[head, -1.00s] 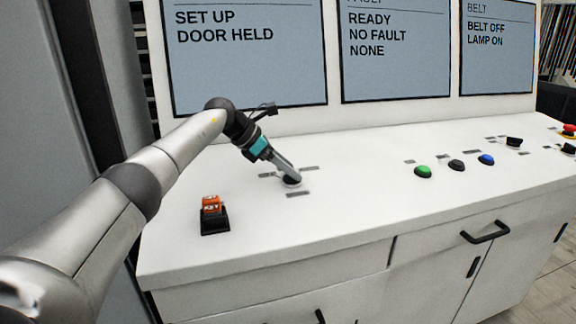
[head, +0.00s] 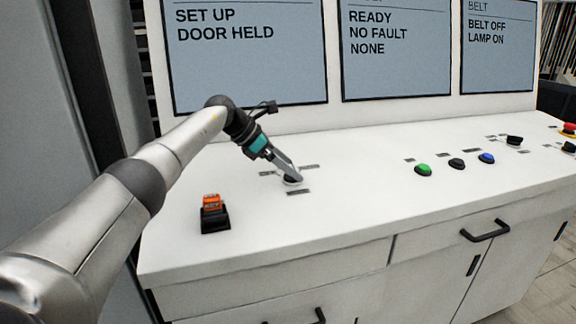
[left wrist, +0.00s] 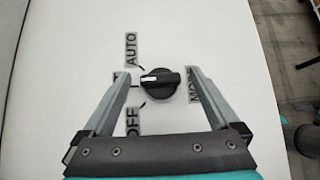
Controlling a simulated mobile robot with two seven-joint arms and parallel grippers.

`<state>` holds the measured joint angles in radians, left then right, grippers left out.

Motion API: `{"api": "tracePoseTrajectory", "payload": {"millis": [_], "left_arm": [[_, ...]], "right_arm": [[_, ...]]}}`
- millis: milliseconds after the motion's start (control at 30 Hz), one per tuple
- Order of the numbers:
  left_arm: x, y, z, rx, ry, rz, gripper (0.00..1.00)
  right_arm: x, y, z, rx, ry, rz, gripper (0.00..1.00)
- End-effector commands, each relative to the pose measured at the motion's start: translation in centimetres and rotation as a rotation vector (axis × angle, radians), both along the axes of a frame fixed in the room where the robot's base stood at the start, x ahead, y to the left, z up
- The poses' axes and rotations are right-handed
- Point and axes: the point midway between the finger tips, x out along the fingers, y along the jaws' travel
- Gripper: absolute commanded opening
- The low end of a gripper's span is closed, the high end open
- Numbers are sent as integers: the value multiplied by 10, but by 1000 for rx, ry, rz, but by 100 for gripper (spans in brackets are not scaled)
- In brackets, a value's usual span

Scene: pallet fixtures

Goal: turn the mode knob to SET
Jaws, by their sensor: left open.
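The black mode knob (left wrist: 160,84) shows in the left wrist view, with its white pointer mark toward the left. That mark faces a label (left wrist: 122,78) mostly hidden behind my left finger. The AUTO label (left wrist: 131,50) lies above it, the OFF label (left wrist: 133,121) below it, and the MODE label (left wrist: 194,83) is at the right, partly covered. My left gripper (left wrist: 161,74) is open, with one finger on each side of the knob and gaps visible. In the head view my left gripper (head: 292,175) is down over the knob, which is mostly hidden there. My right gripper is not in view.
An orange rocker switch (head: 212,205) on a black base stands left of the knob. Green (head: 424,169), black (head: 456,163) and blue (head: 486,158) buttons are to the right. The left screen (head: 245,55) reads SET UP, DOOR HELD. The panel between is clear.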

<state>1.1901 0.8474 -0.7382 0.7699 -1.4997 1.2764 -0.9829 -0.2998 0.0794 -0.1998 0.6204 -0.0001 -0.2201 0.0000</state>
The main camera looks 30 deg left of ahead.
Motion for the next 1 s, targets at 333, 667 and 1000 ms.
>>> {"api": "tracePoseTrajectory", "payload": {"millis": [333, 667, 1000], "left_arm": [[-9, 9, 13, 0, -2, 3, 95], [-51, 45, 68, 1, -3, 3, 95], [-79, 68, 105, 0, -1, 1, 95]], "right_arm": [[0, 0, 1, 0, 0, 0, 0], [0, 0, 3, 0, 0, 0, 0], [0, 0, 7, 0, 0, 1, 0]]}}
